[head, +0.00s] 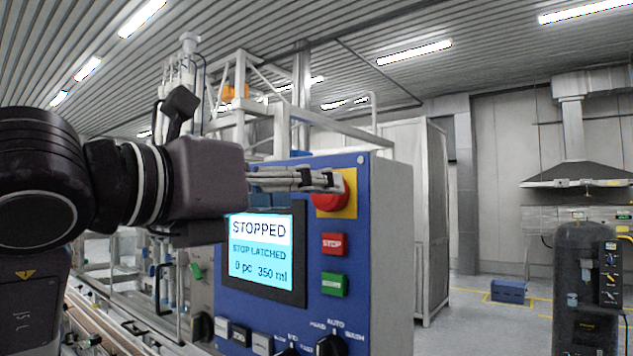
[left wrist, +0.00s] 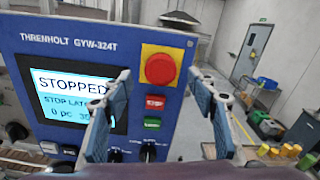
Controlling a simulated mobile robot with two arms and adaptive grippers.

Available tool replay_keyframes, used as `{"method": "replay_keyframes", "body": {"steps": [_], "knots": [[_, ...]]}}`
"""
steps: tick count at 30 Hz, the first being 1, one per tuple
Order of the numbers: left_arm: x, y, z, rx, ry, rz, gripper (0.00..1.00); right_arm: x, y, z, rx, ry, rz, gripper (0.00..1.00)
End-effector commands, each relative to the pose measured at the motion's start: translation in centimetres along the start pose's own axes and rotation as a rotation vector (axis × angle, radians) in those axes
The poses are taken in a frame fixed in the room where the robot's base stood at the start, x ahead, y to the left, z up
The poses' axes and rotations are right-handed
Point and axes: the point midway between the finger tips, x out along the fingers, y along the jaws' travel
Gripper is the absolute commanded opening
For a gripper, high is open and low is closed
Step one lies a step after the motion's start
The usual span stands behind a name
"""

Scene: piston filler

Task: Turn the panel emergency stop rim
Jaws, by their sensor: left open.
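The emergency stop (head: 330,197) is a red round knob on a yellow plate (head: 349,207), at the top right of the blue control panel (head: 357,260). In the left wrist view the whole red knob (left wrist: 160,69) shows on its yellow plate. My left gripper (head: 335,181) reaches in from the left and hides part of the knob in the head view. In the left wrist view its fingers (left wrist: 160,74) are spread open, one on either side of the knob. Whether they touch it I cannot tell. The panel screen (head: 261,251) reads STOPPED and STOP LATCHED.
Below the knob are a red STOP button (head: 334,243) and a green button (head: 334,285). Black selector knobs (head: 331,347) sit at the panel's bottom. A tall grey cabinet (head: 432,220) stands behind.

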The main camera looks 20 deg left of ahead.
Motion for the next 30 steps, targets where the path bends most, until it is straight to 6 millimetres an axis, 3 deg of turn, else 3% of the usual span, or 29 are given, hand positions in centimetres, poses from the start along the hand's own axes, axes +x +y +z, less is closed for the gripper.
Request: {"method": "replay_keyframes", "body": {"steps": [5, 16, 27, 30], "knots": [[2.3, -0.1, 0.1, 0.001, 0.003, -0.001, 0.53, -1.1, -0.2, 0.9, 0.0, -0.014, -0.003, 0.4], [2.9, 0.0, -0.1, 0.002, 0.0, -0.001, 0.53, -1.1, 0.2, -1.9, 0.0, 0.026, 0.002, 0.4], [2.9, 0.0, -0.1, 0.001, 0.001, -0.001, 0.12, -1.1, 0.0, -0.9, 0.001, 0.011, 0.0, 0.4], [2.9, 0.0, -0.1, 0.003, 0.001, -0.001, 0.11, -1.1, -0.1, -0.7, 0.001, 0.007, -0.001, 0.4]]}}
